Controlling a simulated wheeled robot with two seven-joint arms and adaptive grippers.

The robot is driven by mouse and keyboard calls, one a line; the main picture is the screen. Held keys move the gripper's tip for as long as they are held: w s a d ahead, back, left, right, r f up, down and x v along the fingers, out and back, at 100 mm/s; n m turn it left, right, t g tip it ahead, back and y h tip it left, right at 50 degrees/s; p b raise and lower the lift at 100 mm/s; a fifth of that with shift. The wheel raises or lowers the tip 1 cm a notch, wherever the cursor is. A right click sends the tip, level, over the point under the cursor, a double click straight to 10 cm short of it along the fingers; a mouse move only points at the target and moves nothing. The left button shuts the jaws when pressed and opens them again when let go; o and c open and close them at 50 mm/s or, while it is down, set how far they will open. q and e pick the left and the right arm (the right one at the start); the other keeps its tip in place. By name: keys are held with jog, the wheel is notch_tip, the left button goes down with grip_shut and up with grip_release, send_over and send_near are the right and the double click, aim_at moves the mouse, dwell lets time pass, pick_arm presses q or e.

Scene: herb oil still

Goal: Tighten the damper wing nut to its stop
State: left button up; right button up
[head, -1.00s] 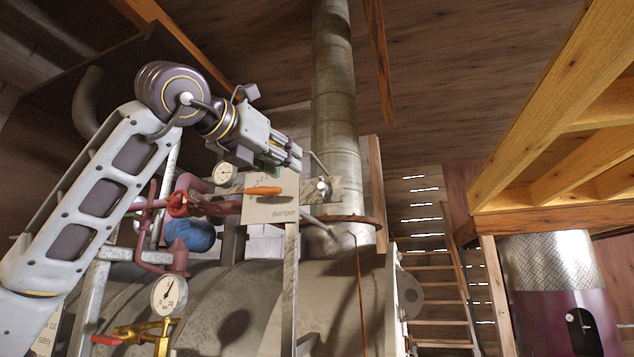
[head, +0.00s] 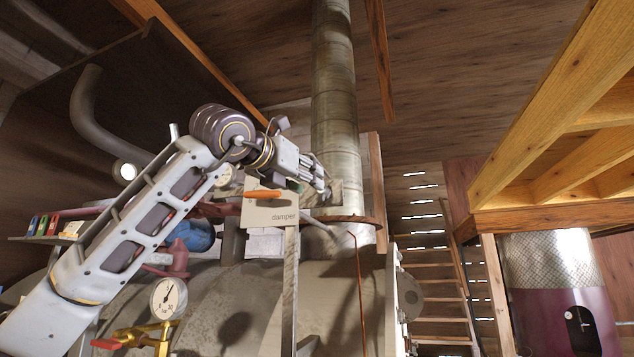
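An orange handle (head: 263,194) lies across the plate's upper part. A metal bracket (head: 336,190) joins the plate's right side to the pipe. My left gripper (head: 324,184) reaches in from the left with its fingers at this bracket, where the wing nut sits. The fingers cover the wing nut almost fully, so contact with it and the finger gap cannot be made out. My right gripper is not in view.
A rusty collar (head: 350,219) rings the pipe below the bracket. A pressure gauge (head: 168,298) and brass valve stand at lower left, beside the large grey vessel (head: 260,300). A wooden ladder (head: 432,285) and a timber platform (head: 540,215) are at right.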

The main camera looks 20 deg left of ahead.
pick_arm(q)
jog(key=p+x, duration=0.1)
jog(key=x, duration=0.4)
jog(key=shift+w, duration=0.15)
grip_shut()
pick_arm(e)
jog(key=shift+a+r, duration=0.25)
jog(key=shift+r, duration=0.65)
